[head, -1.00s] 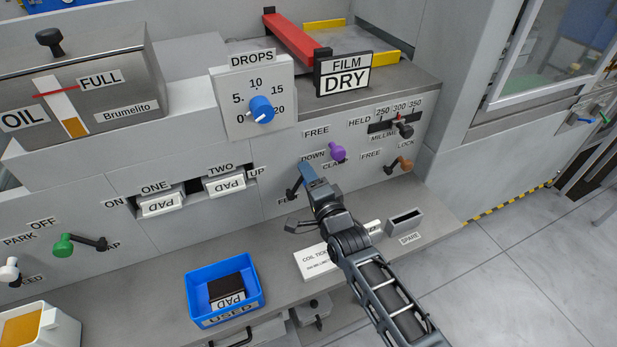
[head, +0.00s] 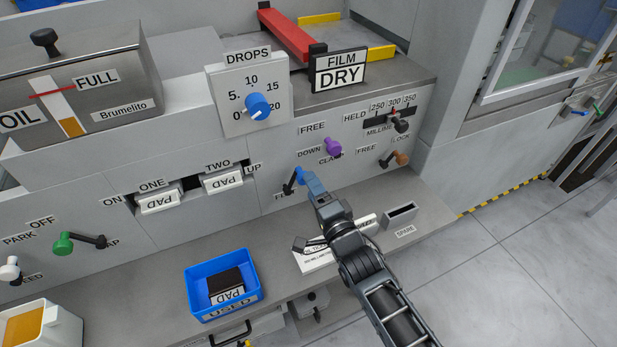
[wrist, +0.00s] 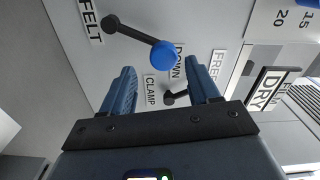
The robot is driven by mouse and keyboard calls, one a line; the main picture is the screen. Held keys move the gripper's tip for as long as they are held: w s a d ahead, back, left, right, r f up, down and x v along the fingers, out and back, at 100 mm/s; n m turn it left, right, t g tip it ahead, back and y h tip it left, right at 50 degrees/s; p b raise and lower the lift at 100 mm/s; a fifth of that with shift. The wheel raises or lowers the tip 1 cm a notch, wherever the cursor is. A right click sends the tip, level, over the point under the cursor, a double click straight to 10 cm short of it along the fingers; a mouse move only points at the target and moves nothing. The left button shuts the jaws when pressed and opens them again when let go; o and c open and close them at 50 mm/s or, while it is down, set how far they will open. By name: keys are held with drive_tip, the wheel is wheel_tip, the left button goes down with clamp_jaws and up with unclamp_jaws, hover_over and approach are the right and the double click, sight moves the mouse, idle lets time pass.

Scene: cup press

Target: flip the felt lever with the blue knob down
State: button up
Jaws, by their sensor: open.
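The felt lever's blue knob (wrist: 165,55) sits at the end of a dark arm pivoted beside the FELT label (wrist: 88,18). In the wrist view the knob is close to the DOWN label (wrist: 178,62). In the head view the blue knob (head: 298,174) is up and right of its pivot. My gripper (wrist: 161,72) is open. The knob shows between the two blue fingertips, near their ends; I cannot tell whether either touches it. In the head view my gripper (head: 308,180) is just right of the knob.
The purple-knobbed clamp lever (head: 333,147) is close, up and right of my gripper. An orange-knobbed lever (head: 402,158) is farther right. Below are a ledge with a blue bin (head: 194,303) and a spare slot (head: 400,214).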

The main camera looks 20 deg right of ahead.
drive_tip(key=shift+s, duration=0.75)
